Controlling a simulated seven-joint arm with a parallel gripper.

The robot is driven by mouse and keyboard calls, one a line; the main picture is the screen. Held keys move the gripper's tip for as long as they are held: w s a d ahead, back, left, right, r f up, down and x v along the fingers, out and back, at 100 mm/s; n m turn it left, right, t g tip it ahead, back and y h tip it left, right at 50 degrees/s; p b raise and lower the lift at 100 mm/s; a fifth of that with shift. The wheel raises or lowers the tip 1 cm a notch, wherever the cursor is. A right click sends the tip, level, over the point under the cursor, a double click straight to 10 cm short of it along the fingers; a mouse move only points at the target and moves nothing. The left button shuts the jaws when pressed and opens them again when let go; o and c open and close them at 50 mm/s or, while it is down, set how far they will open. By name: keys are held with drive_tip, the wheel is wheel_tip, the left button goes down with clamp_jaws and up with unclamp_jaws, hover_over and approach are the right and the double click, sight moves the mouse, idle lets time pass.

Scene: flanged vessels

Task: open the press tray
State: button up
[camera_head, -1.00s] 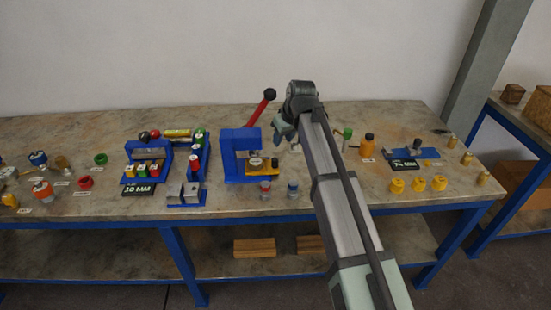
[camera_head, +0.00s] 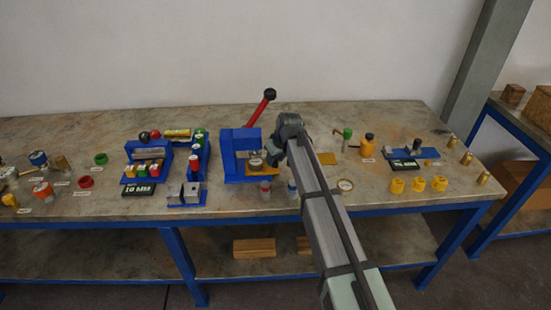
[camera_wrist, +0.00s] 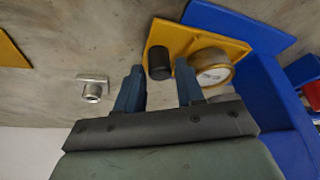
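The blue press (camera_head: 228,158) with its red lever (camera_head: 260,108) stands at mid-bench in the head view. Its tray is a yellow plate (camera_head: 258,171), also in the wrist view (camera_wrist: 172,36), protruding from the blue body. A black knob (camera_wrist: 160,62) stands on the tray, beside a round brass-rimmed disc (camera_wrist: 211,70). My gripper (camera_wrist: 158,78) is open, with its fingertips on either side of the knob's near end. A gap shows on the left; I cannot tell whether the right finger touches. In the head view my gripper hides part of the tray's right side.
Two small jars (camera_head: 265,190) (camera_head: 292,188) stand in front of the press. A yellow plate (camera_head: 327,158) and a ring-shaped piece (camera_head: 345,184) lie to the right. A small silver part (camera_wrist: 93,90) lies left of my fingers in the wrist view. Bare bench surrounds these pieces.

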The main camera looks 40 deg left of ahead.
drive_tip(key=shift+f, duration=0.1)
clamp_jaws()
idle(0.3)
